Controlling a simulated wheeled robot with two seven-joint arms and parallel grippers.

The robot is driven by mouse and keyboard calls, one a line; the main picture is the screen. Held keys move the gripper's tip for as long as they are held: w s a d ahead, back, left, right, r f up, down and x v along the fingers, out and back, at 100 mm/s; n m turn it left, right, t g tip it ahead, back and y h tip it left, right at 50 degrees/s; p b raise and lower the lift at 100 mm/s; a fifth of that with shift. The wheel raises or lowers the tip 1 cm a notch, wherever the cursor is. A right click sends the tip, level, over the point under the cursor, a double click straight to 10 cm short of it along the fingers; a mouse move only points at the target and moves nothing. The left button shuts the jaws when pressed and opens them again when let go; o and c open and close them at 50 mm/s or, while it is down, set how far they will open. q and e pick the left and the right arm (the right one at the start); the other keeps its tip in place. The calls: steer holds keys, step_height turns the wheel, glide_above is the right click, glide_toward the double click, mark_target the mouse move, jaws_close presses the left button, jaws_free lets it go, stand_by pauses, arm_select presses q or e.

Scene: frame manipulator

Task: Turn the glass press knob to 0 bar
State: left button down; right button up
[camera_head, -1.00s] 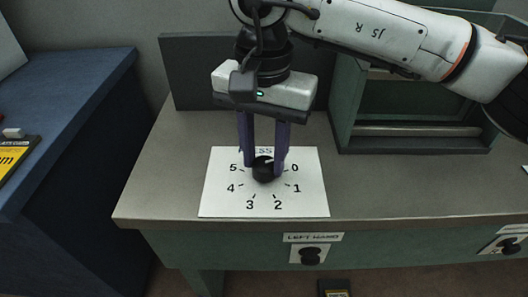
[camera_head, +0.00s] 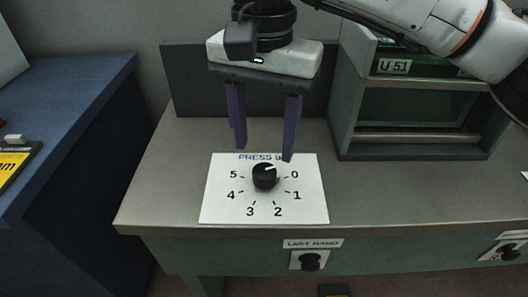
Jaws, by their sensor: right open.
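The black press knob (camera_head: 265,177) stands on a white dial card (camera_head: 222,208) on the grey bench top. The card is numbered 0 to 5, with 0 at the upper right. A short white mark on the knob points right and slightly up, toward the 0 side; its exact alignment is hard to tell. My right gripper (camera_head: 264,153) is open and empty, its two purple fingers spread above and behind the knob, apart from it. The fingers partly cover the "PRESS" heading. My left gripper is not in view.
A green shelf unit (camera_head: 420,140) marked U 51 stands at the back right. A dark panel (camera_head: 190,85) stands behind my gripper. A second black knob (camera_head: 310,262) is on the bench front. A blue cabinet (camera_head: 75,110) stands at the left. The bench (camera_head: 420,200) right of the card is clear.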

mark_target(264, 170)
step_height(264, 170, up, 5)
stand_by(0.4)
